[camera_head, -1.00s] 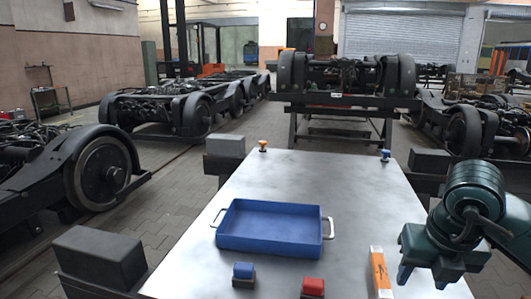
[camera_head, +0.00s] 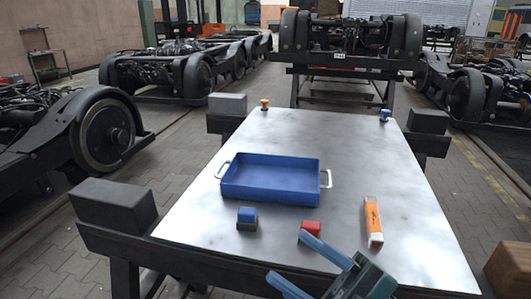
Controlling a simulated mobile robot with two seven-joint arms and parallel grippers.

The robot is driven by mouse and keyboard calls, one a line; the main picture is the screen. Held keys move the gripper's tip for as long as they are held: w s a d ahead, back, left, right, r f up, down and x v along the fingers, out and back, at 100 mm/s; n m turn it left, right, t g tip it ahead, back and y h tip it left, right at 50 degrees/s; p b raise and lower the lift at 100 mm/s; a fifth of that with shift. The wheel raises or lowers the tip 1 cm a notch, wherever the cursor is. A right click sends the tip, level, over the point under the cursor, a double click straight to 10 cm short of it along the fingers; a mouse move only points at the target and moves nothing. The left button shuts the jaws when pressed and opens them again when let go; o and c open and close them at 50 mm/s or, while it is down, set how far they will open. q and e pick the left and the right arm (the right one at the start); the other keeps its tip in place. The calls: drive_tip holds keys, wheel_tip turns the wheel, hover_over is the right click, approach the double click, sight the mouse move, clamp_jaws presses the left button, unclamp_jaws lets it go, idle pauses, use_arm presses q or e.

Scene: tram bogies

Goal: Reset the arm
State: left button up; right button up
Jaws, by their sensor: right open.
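My right gripper (camera_head: 300,266) shows at the bottom of the head view, right of centre. Its two blue fingers are spread apart with nothing between them, and they point to the left. The upper finger overlaps the red block in the picture; I cannot tell whether they touch. My left gripper is not in view. The arm behind the right gripper is mostly cut off by the lower edge.
The metal table (camera_head: 300,135) holds a blue tray (camera_head: 270,192), a blue block (camera_head: 247,215), a red block (camera_head: 311,228), an orange-white box (camera_head: 373,222), an orange-topped knob (camera_head: 265,104) and a blue-topped knob (camera_head: 385,115). Dark bogies (camera_head: 105,140) stand around.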

drive_tip(key=w+d+f+m+t+h, duration=0.2)
drive_tip(key=d+f+m+t+h, duration=0.25)
drive_tip(key=f+m+h, duration=0.35)
drive_tip(key=w+d+f+m+t+h, duration=0.2)
drive_tip(key=d+f+m+t+h, duration=0.15)
drive_tip(key=m+t+h, duration=0.55)
drive_tip(key=s+d+f+m+g+h, duration=0.1)
drive_tip(key=s+f+m+g, duration=0.25)
drive_tip(key=f, duration=0.25)
drive_tip(key=s+f+m+g+h, duration=0.1)
drive_tip(key=s+f+m+g, duration=0.25)
drive_tip(key=f, duration=0.25)
use_arm(q)
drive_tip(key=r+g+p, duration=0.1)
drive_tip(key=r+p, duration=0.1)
drive_tip(key=p, duration=0.5)
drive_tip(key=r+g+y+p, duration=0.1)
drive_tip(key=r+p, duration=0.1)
drive_tip(key=p, duration=0.6)
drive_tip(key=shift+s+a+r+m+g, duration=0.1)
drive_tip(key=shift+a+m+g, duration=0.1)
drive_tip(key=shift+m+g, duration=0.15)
use_arm(e)
drive_tip(key=r+g, duration=0.1)
drive_tip(key=r+n+g, duration=0.1)
drive_tip(key=r+g, duration=0.2)
drive_tip(key=shift+w+d+n+h, duration=0.2)
drive_tip(key=shift+d+n+h, duration=0.1)
drive_tip(key=shift+d+n, duration=0.1)
